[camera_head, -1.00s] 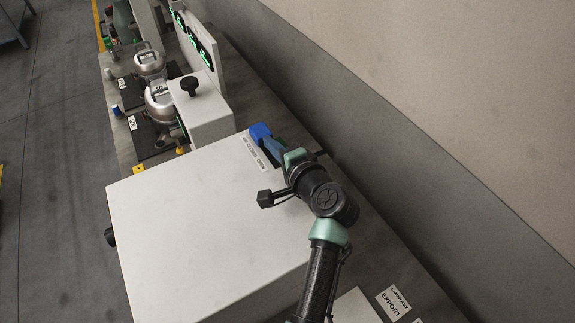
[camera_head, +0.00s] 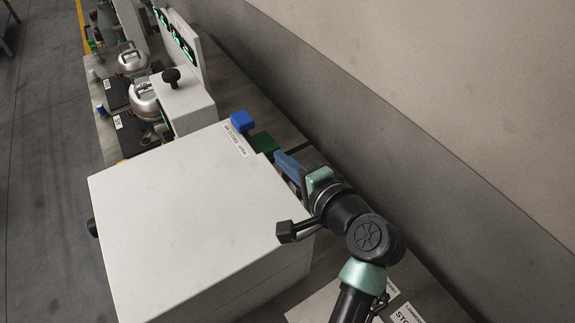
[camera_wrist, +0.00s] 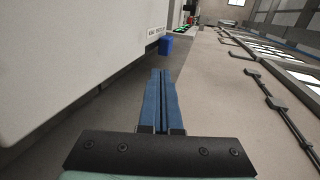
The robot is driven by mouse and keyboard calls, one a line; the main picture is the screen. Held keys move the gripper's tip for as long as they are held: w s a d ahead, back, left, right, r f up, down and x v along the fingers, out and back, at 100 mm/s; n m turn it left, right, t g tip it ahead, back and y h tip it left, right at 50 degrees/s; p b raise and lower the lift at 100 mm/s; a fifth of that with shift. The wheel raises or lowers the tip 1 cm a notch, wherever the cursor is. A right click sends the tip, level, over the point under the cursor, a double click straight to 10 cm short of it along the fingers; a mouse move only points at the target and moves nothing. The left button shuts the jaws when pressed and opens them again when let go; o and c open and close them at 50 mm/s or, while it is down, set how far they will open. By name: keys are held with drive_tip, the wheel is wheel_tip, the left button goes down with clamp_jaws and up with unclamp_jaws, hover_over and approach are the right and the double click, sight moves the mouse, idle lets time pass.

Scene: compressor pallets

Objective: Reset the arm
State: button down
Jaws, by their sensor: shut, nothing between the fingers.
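My gripper (camera_head: 282,163) has blue fingers and shows at the right rear side of a large white box (camera_head: 185,225). In the wrist view the two fingers (camera_wrist: 161,75) lie together with nothing between them. They point along the gap between the white box (camera_wrist: 60,60) and the wall. My arm reaches in from the lower right of the head view. A blue block (camera_head: 242,121) sticks out at the box's far right corner, ahead of the fingers; it also shows in the wrist view (camera_wrist: 166,45). A dark green part (camera_head: 263,143) lies between the blue block and the fingers.
A smaller white housing with a black knob (camera_head: 171,76) stands beyond the box. Silver compressors (camera_head: 144,99) sit on dark pallets farther back. The wall (camera_head: 420,110) runs close along the right. Labelled cards (camera_head: 407,313) lie at the bottom right. Floor (camera_head: 40,200) is clear at left.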

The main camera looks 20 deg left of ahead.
drive_tip(key=shift+s+d+r, duration=0.15)
drive_tip(key=shift+s+d, duration=0.1)
drive_tip(key=shift+d, duration=0.05)
drive_tip(key=shift+w+a, duration=0.15)
drive_tip(key=shift+a, duration=0.05)
drive_tip(key=shift+d, duration=0.15)
